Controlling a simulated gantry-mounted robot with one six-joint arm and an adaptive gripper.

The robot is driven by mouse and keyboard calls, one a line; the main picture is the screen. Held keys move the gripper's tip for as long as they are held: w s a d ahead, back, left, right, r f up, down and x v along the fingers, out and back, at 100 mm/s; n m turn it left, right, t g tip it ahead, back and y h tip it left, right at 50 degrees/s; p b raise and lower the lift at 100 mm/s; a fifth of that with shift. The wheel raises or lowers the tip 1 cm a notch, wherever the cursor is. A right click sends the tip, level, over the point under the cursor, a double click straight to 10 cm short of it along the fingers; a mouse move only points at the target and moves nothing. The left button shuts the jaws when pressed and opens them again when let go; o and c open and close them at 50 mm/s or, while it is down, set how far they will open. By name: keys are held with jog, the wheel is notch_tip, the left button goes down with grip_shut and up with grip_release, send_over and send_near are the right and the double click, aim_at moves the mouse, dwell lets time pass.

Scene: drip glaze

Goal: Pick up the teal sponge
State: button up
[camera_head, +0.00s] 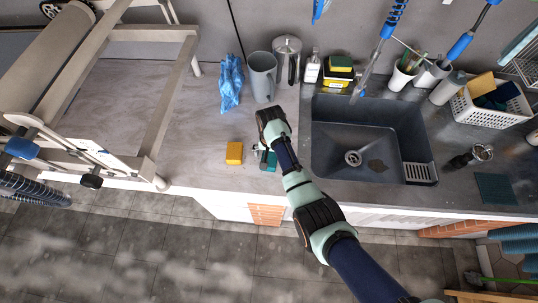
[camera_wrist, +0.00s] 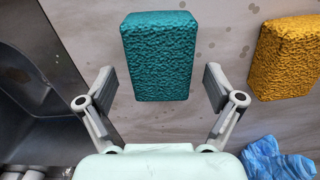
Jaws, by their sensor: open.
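The teal sponge (camera_wrist: 159,56) is a rough-textured block on the counter. In the wrist view it stands at the top middle, between and just beyond the two fingers of my gripper (camera_wrist: 160,88). The fingers are spread wide and empty, with a gap on each side of the sponge. In the head view my gripper (camera_head: 262,150) is over the counter left of the sink. The teal sponge (camera_head: 270,162) shows there only in part, mostly covered by my gripper and arm.
A yellow sponge (camera_wrist: 287,58) lies on the counter beside the teal one. It also shows in the head view (camera_head: 234,153). A blue cloth (camera_head: 230,83), a grey pitcher (camera_head: 263,77) and a metal canister (camera_head: 287,58) stand behind. The sink (camera_head: 340,130) is to the right.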

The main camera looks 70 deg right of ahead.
jog(key=shift+f, duration=0.45)
jog(key=c, duration=1)
jog(key=shift+r, duration=0.15)
jog(key=shift+c, duration=0.2)
notch_tip(320, 180, up, 20)
jog(key=p, duration=0.7)
